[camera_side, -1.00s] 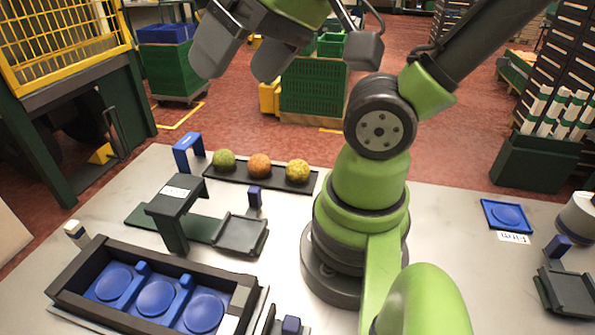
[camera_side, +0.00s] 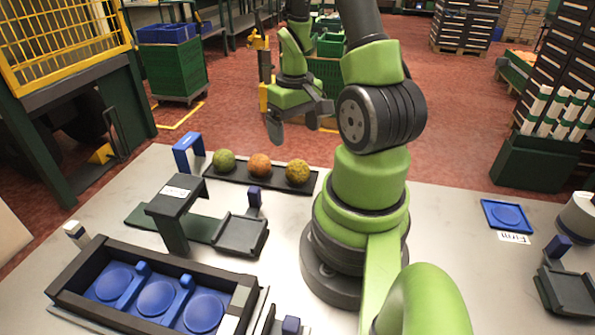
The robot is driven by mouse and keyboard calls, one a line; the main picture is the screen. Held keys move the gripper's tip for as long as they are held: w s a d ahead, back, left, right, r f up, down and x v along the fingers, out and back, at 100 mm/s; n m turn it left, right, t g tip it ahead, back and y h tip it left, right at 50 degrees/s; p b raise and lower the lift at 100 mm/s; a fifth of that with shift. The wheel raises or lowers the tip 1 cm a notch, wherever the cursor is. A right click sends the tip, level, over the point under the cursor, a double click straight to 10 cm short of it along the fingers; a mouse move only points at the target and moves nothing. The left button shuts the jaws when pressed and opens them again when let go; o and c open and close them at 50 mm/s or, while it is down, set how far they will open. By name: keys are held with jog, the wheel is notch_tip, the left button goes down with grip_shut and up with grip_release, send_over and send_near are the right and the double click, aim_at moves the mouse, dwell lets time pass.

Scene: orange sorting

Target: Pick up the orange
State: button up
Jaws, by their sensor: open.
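Three round fruits sit in a row on a dark tray (camera_side: 222,176) at the back of the table. The left one is a green fruit (camera_side: 224,160), the middle one is the orange (camera_side: 259,165), and the right one is a yellow fruit (camera_side: 298,171). My gripper (camera_side: 296,124) is open and empty, with its grey fingers pointing down. In the picture it is above the yellow fruit and right of the orange, apart from both. Its exact distance from the fruits is hard to tell.
A blue arch (camera_side: 188,148) stands left of the tray. A dark stand (camera_side: 176,208) and a small black tray (camera_side: 241,236) are in front of it. A black box (camera_side: 110,310) with blue round dishes is at front left. A blue pad (camera_side: 506,215) lies far right.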

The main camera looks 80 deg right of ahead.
aim_at(298, 162)
jog(key=f, duration=1)
jog(key=shift+s+a, duration=0.1)
jog(key=shift+s, duration=0.2)
jog(key=c, duration=1)
